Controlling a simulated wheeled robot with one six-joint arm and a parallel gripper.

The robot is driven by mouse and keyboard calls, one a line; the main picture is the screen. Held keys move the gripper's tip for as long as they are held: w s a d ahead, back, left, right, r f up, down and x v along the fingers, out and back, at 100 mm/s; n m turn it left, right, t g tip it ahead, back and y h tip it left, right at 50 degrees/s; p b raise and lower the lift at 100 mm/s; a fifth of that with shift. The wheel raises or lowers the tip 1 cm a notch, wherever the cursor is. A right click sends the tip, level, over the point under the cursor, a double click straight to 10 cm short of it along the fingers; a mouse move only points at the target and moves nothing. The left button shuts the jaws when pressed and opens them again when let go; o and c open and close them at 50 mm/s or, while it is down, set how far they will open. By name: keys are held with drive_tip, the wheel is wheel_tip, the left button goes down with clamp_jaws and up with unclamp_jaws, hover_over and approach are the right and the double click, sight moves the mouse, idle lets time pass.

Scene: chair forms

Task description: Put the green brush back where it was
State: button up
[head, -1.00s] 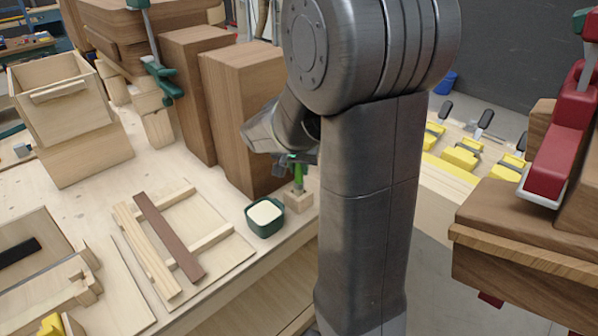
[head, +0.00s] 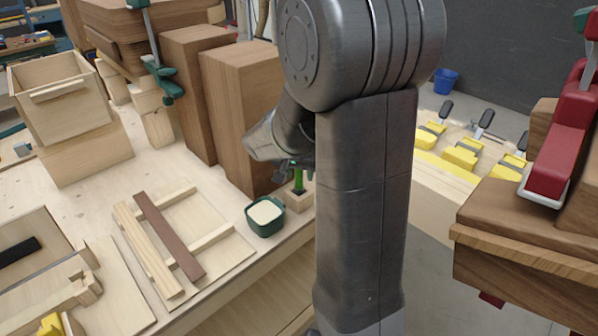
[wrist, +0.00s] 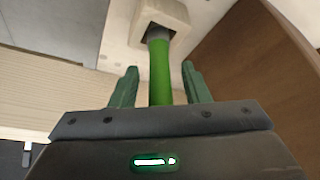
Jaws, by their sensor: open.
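The green brush (head: 298,182) stands about upright in a small wooden block holder (head: 299,203) near the table's front edge. In the wrist view the green handle (wrist: 160,72) runs down to a grey end inside the dark opening of the holder (wrist: 178,12). My gripper (head: 296,170) is above the holder at the upper part of the brush. In the wrist view my gripper (wrist: 160,80) is open, with one green finger on each side of the handle and a gap to both. The top of the brush is hidden by my gripper.
A green tub with pale contents (head: 265,216) stands just left of the holder. A tall brown wooden block (head: 243,110) rises close behind. A wooden frame with slats (head: 170,240) lies further left. The table's front edge is near.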

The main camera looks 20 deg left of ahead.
drive_tip(key=v, duration=1.2)
drive_tip(key=shift+b, duration=0.35)
